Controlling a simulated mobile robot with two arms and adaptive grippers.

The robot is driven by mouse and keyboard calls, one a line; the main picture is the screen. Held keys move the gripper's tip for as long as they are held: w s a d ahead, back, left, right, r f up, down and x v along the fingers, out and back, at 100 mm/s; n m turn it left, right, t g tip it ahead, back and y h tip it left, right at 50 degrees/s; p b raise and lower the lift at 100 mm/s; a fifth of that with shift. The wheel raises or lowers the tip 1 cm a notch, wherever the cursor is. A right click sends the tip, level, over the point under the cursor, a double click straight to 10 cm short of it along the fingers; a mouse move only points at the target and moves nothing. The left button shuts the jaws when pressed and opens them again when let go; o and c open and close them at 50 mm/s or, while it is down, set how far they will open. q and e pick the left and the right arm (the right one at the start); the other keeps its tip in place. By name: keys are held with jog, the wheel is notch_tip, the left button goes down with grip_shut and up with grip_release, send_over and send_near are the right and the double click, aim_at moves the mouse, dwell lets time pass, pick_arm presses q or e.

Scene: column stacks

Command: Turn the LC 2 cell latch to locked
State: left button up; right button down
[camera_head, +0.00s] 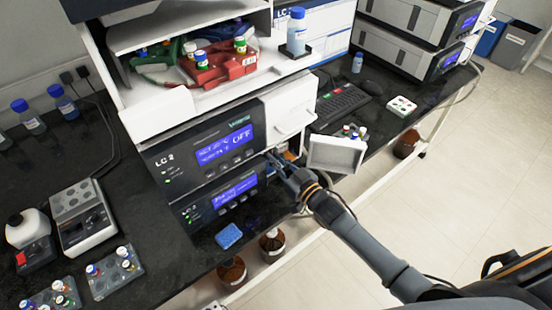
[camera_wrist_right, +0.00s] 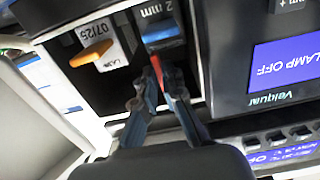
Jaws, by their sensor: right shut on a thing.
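The LC 2 stack (camera_head: 205,150) stands on the dark bench, with an open bay at its right side. In the right wrist view, which is turned upside down, the bay holds a blue cell (camera_wrist_right: 162,30) marked "2 mm". A red lever (camera_wrist_right: 156,68), apparently its latch, shows between the fingertips. My right gripper (camera_wrist_right: 158,82) is shut on this red lever; the fingers partly hide it. In the head view my right gripper (camera_head: 277,163) reaches into the bay, so the latch is hidden there. My left gripper is not in view.
Beside the cell is a lamp module with an orange lever (camera_wrist_right: 95,53). A white open door (camera_head: 336,155) stands right of my gripper. A blue sponge (camera_head: 229,236) lies in front of the stack. Brown bottles (camera_head: 272,244) stand below the bench edge.

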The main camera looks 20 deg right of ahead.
jog(key=c, duration=1.5)
grip_release()
jog(key=shift+o, duration=0.2)
jog(key=v, duration=1.2)
